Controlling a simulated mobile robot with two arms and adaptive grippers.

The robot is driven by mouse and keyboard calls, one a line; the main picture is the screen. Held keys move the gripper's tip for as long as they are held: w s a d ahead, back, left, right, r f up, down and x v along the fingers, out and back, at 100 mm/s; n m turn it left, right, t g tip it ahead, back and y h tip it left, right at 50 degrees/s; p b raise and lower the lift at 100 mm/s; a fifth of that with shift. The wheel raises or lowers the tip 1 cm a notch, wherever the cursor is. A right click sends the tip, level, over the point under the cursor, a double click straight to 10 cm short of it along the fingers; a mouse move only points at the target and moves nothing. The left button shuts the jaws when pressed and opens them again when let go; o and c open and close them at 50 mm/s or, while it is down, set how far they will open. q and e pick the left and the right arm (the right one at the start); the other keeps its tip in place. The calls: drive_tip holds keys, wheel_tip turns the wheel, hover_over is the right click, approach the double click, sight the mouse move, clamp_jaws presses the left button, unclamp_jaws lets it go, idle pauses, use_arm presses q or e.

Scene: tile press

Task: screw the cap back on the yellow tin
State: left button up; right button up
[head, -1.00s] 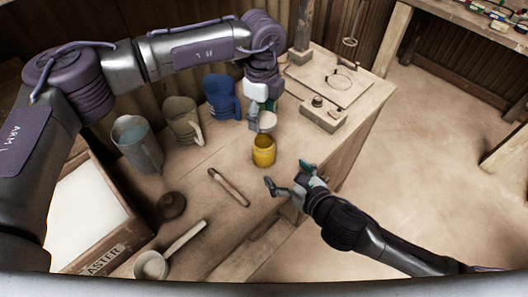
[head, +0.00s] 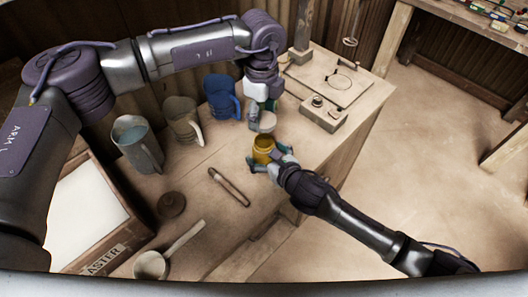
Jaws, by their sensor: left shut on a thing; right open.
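The yellow tin (head: 263,146) stands upright and open-topped on the wooden bench. My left gripper (head: 257,116) is above the tin, shut on the pale round cap (head: 268,122), which it holds a little above and apart from the tin's mouth. My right gripper (head: 267,166) is low at the near side of the tin, open, with a finger on either side of it. I cannot tell whether its fingers touch the tin, and its palm hides the tin's lower part.
Blue (head: 222,97), beige (head: 183,120) and grey (head: 139,143) jugs stand along the back of the bench. A wooden-handled tool (head: 229,187), a ladle (head: 168,251) and a brown knob-like object (head: 172,204) lie nearer. A board with a drawn circle (head: 338,83) is at the right.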

drive_tip(key=shift+w+a+f, duration=0.2)
drive_tip(key=shift+w+a, duration=0.05)
drive_tip(key=shift+w, duration=0.2)
drive_tip(key=c, duration=1.7)
use_arm(q)
drive_tip(key=shift+f, duration=2.5)
use_arm(e)
drive_tip(key=shift+c, duration=0.4)
